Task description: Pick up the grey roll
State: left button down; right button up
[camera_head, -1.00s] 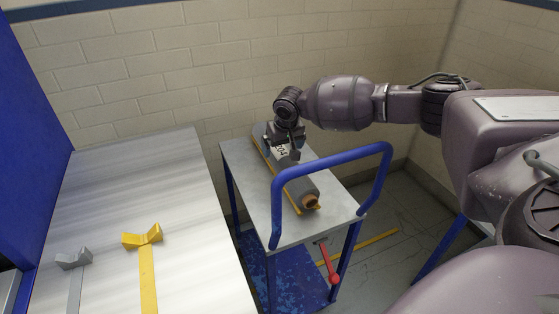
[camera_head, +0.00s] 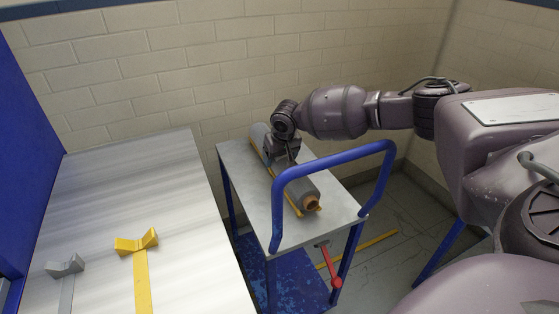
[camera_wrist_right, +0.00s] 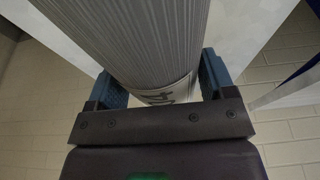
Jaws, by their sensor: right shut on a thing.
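The grey roll (camera_head: 296,185) lies on the cart top, with an orange-brown core (camera_head: 312,202) showing at its near end. My left gripper is out of view.
The cart top (camera_head: 255,205) has bare room left of the roll. A blue handle (camera_head: 335,160) arches above its near right side. A red lever (camera_head: 333,270) hangs below. A metal table (camera_head: 130,210) with yellow (camera_head: 137,242) and grey (camera_head: 65,266) V-shaped rests stands at left.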

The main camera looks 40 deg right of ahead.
jog(key=shift+c, duration=1.4)
